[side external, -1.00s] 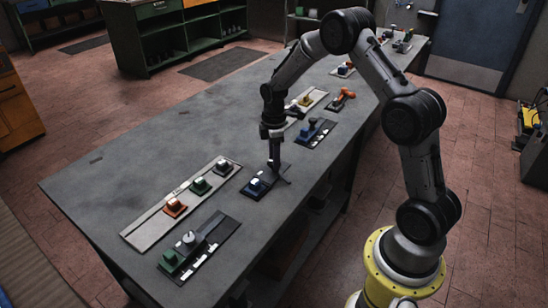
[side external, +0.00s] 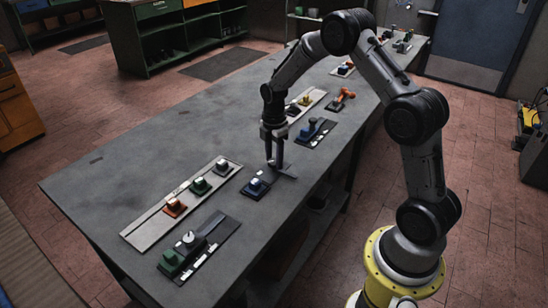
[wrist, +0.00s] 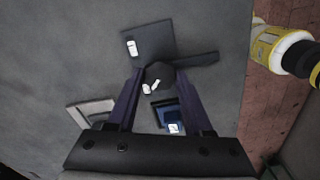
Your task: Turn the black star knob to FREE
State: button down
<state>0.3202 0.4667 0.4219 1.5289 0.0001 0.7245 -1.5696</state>
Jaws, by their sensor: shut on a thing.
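The black star knob (wrist: 160,73) shows as a dark rounded shape between my fingertips in the wrist view. My gripper (wrist: 160,76) is shut on it, one finger on each side. In the side external view my gripper (side external: 275,164) points straight down at the bench, and the knob is mostly hidden by the fingers. Small white marks (wrist: 150,88) lie just below the knob in the wrist view; I cannot read them. A dark plate (wrist: 155,37) with a white label (wrist: 132,47) and a dark bar (wrist: 198,61) lie beside the knob.
Another dark panel (side external: 213,229) has a green block and round knob. The bench's left middle is clear.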

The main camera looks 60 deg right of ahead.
aim_at(274, 161)
jog(key=shift+c, duration=1.5)
grip_release()
notch_tip(274, 161, up, 14)
